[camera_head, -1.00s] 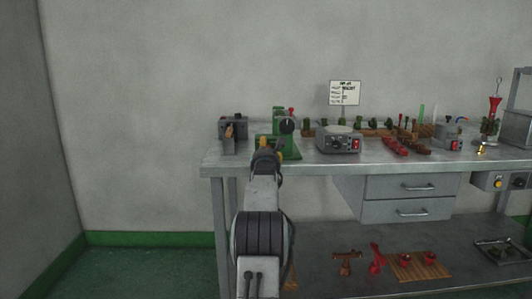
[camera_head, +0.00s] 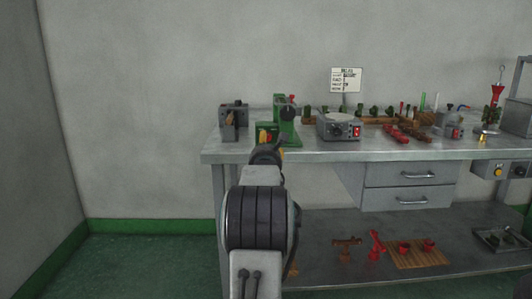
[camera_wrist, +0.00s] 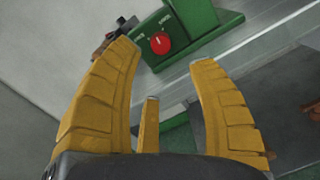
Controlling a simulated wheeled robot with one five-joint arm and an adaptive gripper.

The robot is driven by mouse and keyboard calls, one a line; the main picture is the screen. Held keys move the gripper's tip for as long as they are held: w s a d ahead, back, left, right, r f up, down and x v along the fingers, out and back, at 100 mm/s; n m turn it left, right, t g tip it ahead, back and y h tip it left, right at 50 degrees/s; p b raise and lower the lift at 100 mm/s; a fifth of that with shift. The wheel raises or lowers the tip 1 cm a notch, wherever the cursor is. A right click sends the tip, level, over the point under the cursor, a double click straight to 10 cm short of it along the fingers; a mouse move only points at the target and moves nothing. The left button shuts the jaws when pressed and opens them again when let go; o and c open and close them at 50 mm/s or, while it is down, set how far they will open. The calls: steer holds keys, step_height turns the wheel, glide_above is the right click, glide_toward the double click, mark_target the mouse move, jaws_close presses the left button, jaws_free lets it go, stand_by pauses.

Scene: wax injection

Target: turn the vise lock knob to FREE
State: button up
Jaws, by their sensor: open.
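The green vise (camera_head: 288,128) stands near the left front of the bench. Its red round lock knob (camera_wrist: 158,44) faces me in the wrist view and carries a short white mark. White lettering sits on the green face to either side of it, too small to read surely. In the head view my gripper (camera_head: 268,150) is partly hidden by my arm.
A dark grey device (camera_head: 233,122) with a brown part stands left of the vise. A grey control box (camera_head: 338,128) stands to its right, with red and brown tools beyond. The bench's front edge (camera_head: 330,157) runs just below the vise. Floor at the left is clear.

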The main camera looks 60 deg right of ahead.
steer(key=shift+v, duration=1.8)
